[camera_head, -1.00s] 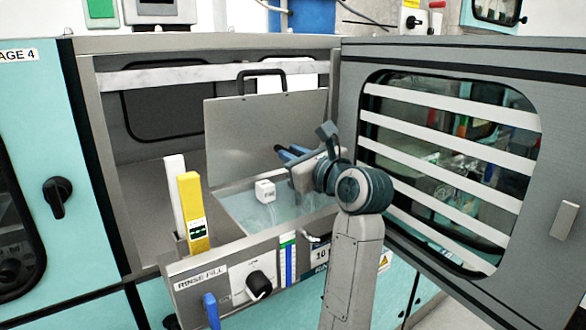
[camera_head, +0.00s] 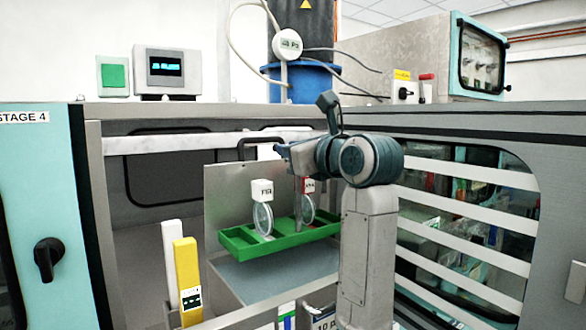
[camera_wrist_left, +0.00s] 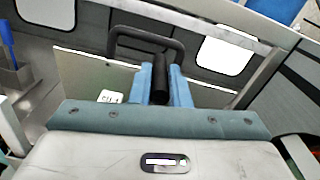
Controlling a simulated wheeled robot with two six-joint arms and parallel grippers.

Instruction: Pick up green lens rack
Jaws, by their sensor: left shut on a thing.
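The green lens rack (camera_head: 285,243) hangs above the tank (camera_head: 275,272) in the head view. It is a shallow tray with compartments, roughly level. A round lens with a white tag (camera_head: 263,190) and another with a red tag (camera_head: 309,187) stand in it. A thin upright post (camera_head: 298,210) rises from the rack towards my left gripper (camera_head: 284,152). In the left wrist view, the blue fingers of my left gripper (camera_wrist_left: 160,85) are shut around a dark cylindrical grip (camera_wrist_left: 160,72). The rack's tray is hidden there. My right gripper is not in view.
An upright lid panel (camera_head: 225,190) with a black handle (camera_head: 258,142) stands behind the rack. Yellow (camera_head: 187,275) and white (camera_head: 171,255) upright pieces are at the tank's left.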

